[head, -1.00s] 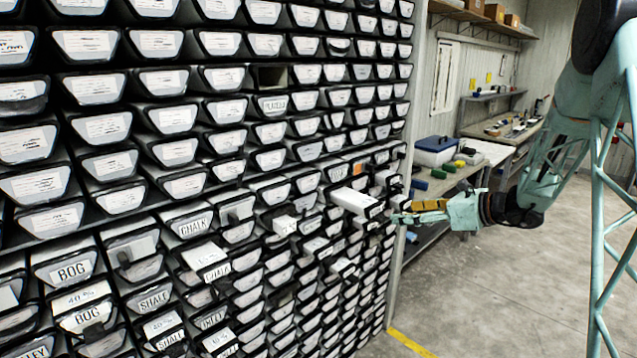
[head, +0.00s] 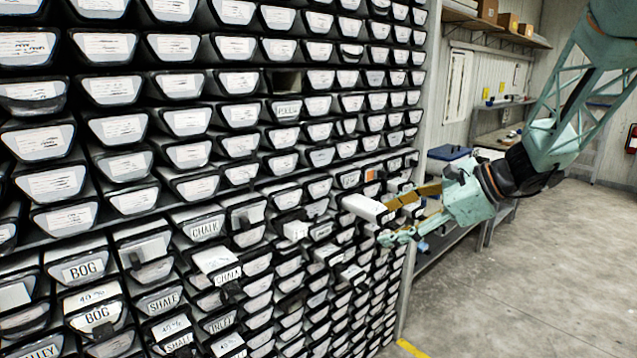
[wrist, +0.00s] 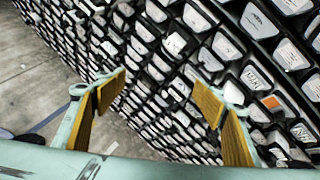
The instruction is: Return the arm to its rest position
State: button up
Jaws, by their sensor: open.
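My gripper (head: 390,221) is in front of the right part of the rack of liners, its fingers toward the rack. It is teal with yellow finger pads, open and empty. In the wrist view my gripper (wrist: 160,91) shows its two pads wide apart, with nothing between them but rack fronts in the background. A pulled-out white liner (head: 366,207) stands out from the rack just left of the fingertips in the head view. I cannot tell whether they touch. My arm reaches in from the upper right.
The rack holds many labelled liners; several stick out, such as one marked CHALK (head: 217,259). One slot (head: 285,82) is empty. A workbench (head: 440,238) with a blue-lidded box (head: 449,153) stands behind my gripper. The concrete floor (head: 520,285) at right is open.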

jog(key=s+a+r+n+g+h+b, duration=0.1)
jog(key=s+a+n, duration=0.15)
jog(key=s, duration=0.55)
jog(key=s+a+r+n+g+h, duration=0.15)
jog(key=s+n, duration=0.25)
jog(key=s, duration=0.5)
jog(key=s+a+r+n+g+h+b, duration=0.1)
jog(key=s+a+n, duration=0.15)
jog(key=s, duration=0.55)
jog(key=s+d+f+n+t+h+b, duration=0.1)
jog(key=s+d+n+h, duration=0.2)
jog(key=s, duration=0.8)
jog(key=s+d+f+n+h+b, duration=0.1)
jog(key=s+d+f+n+h, duration=0.1)
jog(key=s+d+n, duration=0.4)
jog(key=s+n+h, duration=0.1)
jog(key=s, duration=0.4)
jog(key=shift+t+b, duration=0.3)
jog(key=shift+t, duration=0.05)
